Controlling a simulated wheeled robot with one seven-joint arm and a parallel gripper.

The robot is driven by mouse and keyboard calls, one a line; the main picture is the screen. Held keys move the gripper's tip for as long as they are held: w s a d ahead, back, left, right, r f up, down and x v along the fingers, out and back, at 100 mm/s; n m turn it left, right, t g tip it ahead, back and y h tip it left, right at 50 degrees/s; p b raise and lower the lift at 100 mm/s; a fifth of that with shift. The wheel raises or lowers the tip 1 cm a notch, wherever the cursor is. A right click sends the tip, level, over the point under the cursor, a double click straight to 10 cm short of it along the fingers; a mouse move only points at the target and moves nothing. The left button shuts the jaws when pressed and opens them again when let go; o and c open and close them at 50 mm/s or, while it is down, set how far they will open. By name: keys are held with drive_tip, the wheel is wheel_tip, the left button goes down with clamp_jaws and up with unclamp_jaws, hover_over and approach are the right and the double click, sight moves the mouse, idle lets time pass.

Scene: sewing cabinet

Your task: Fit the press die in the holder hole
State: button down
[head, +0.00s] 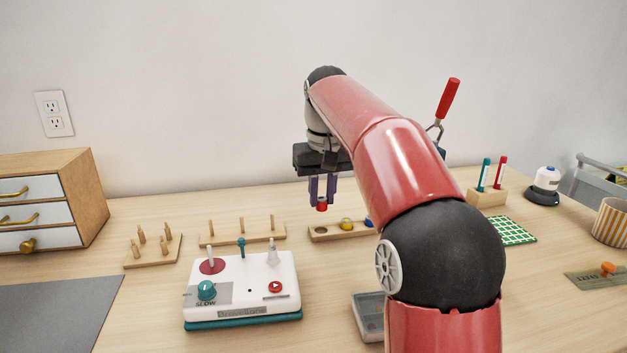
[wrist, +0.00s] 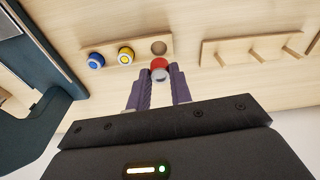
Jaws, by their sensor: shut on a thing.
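My gripper (head: 322,195) is shut on a small red press die (head: 322,205). In the wrist view the die (wrist: 159,64), red with a pale grey end, sits between the purple fingertips (wrist: 160,76). The wooden holder (head: 335,236) lies on the table below. Its empty round hole (wrist: 158,47) is at the left end in the head view and appears just beyond the die in the wrist view. A yellow die (wrist: 126,55) and a blue die (wrist: 95,61) sit in the other holes. The die appears raised above the holder, apart from it; the exact height is unclear.
A pegged wooden rack (head: 240,238) and a smaller peg board (head: 152,250) stand to the left. A white control box (head: 240,290) is in front of them. A grey scale-like device (head: 368,312) is partly hidden by my arm. A marker stand (head: 487,197) is to the right.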

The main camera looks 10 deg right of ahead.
sight(322, 209)
drive_tip(key=shift+w+f, duration=0.25)
drive_tip(key=shift+f, duration=0.05)
drive_tip(key=shift+s+f, duration=0.15)
drive_tip(key=shift+f, duration=0.75)
wheel_tip(322, 209, down, 2)
drive_tip(key=shift+f+b, duration=0.15)
drive_tip(key=shift+b, duration=0.85)
drive_tip(key=shift+f+p, duration=0.3)
drive_tip(key=shift+f, duration=0.25)
idle(1.0)
drive_tip(key=c, duration=1.2)
unclamp_jaws()
drive_tip(key=shift+r, duration=0.1)
